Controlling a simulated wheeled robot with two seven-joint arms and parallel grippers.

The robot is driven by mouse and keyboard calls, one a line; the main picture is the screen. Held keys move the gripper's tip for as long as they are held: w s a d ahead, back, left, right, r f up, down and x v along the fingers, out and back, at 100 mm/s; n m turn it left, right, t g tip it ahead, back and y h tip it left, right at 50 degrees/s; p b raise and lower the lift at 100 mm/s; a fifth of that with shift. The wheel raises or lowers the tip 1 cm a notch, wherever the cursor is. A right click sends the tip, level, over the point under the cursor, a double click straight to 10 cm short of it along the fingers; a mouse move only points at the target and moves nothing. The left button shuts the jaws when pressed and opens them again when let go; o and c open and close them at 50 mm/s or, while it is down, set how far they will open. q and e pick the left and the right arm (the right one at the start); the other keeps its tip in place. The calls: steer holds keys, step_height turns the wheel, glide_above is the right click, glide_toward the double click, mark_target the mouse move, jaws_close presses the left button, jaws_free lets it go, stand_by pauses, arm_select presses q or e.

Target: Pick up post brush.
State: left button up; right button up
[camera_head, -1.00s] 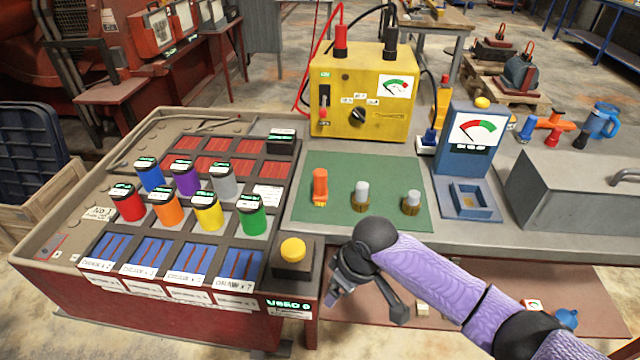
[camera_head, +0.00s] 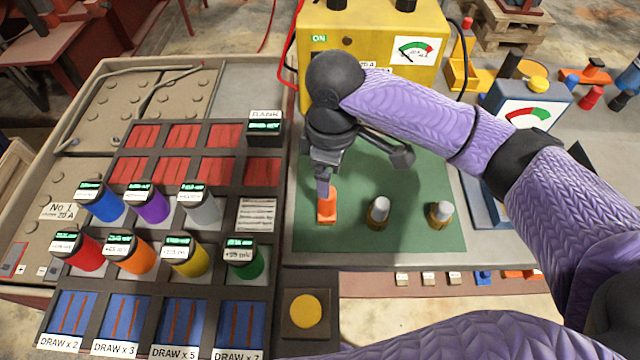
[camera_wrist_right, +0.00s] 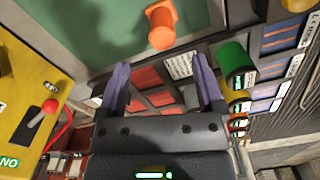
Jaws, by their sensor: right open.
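An orange piece (camera_head: 327,207) with a wider foot stands on the left part of the green mat (camera_head: 420,175). To its right stand two grey-topped pieces with brass-coloured bases, one in the middle (camera_head: 378,211) and one farther right (camera_head: 441,213). I cannot tell for sure which of these is the post brush. My right gripper (camera_head: 324,185) points down just above the orange piece. In the right wrist view its jaws (camera_wrist_right: 160,75) are open with nothing between them, and the orange piece (camera_wrist_right: 162,25) shows just beyond the fingertips. My left gripper is not in view.
A yellow meter box (camera_head: 375,40) stands behind the mat. Left of the mat is a rack with coloured cylinders (camera_head: 190,258). A yellow button (camera_head: 305,311) sits in front of the mat. A blue gauge stand (camera_head: 525,105) is at the right, partly behind my arm.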

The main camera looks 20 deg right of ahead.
mark_target(327, 202)
steer(key=f+b, duration=0.2)
steer(key=f, duration=0.2)
steer(key=f+b, duration=0.2)
steer(key=f, duration=0.3)
steer(key=shift+a+f, duration=0.2)
steer(key=shift+f, duration=0.05)
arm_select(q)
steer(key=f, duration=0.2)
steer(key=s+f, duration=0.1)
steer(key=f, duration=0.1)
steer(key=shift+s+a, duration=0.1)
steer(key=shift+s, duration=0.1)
arm_select(e)
steer(key=shift+r, duration=0.1)
jaws_close()
